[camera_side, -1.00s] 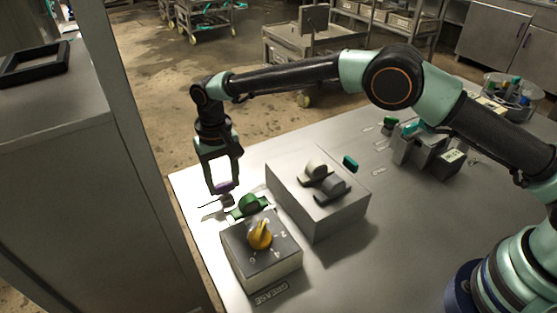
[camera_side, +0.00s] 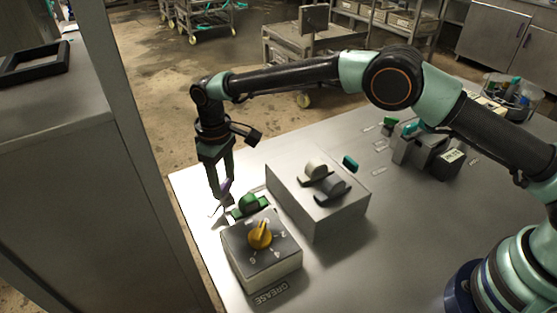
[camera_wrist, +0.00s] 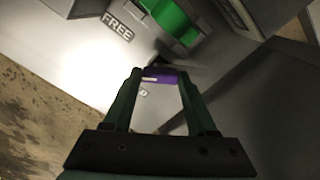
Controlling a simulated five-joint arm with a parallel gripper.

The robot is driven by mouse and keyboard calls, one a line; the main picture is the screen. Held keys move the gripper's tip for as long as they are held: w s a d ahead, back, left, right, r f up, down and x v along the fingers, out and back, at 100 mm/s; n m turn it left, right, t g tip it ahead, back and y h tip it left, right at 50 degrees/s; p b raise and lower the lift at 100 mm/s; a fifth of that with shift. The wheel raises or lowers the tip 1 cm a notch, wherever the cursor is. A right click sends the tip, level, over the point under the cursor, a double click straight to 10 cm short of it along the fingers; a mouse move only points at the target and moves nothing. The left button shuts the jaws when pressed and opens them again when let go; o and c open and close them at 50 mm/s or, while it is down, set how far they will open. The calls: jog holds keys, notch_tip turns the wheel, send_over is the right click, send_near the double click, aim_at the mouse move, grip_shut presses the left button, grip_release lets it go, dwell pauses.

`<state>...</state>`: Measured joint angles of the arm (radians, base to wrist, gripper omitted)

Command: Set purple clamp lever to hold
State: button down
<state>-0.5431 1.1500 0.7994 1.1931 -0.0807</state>
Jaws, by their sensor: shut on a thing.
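The purple clamp lever (camera_wrist: 161,77) shows in the wrist view between the two fingertips of my gripper (camera_wrist: 160,80). In the side view only a small purple part of the lever (camera_side: 225,187) shows, mostly hidden by the fingers. My gripper (camera_side: 223,196) points down at the table's left edge and is shut on the lever. A label reading FREE (camera_wrist: 117,26) lies on the table near the lever in the wrist view. I see no readable hold label; a partly covered marking (camera_wrist: 143,92) shows between the fingers.
A green clamp part (camera_side: 250,204) sits right beside my gripper. A grey box with a yellow dial (camera_side: 260,235) stands in front, and a larger box with grey knobs (camera_side: 325,205) stands to the right. The table's left edge is close.

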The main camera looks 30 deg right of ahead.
aim_at(224, 184)
jog(key=n, duration=0.5)
jog(key=shift+n, duration=0.3)
jog(key=n, duration=0.5)
jog(key=shift+r, duration=0.1)
dwell(0.3)
jog(key=shift+c, duration=1)
grip_release()
notch_tip(224, 184, up, 12)
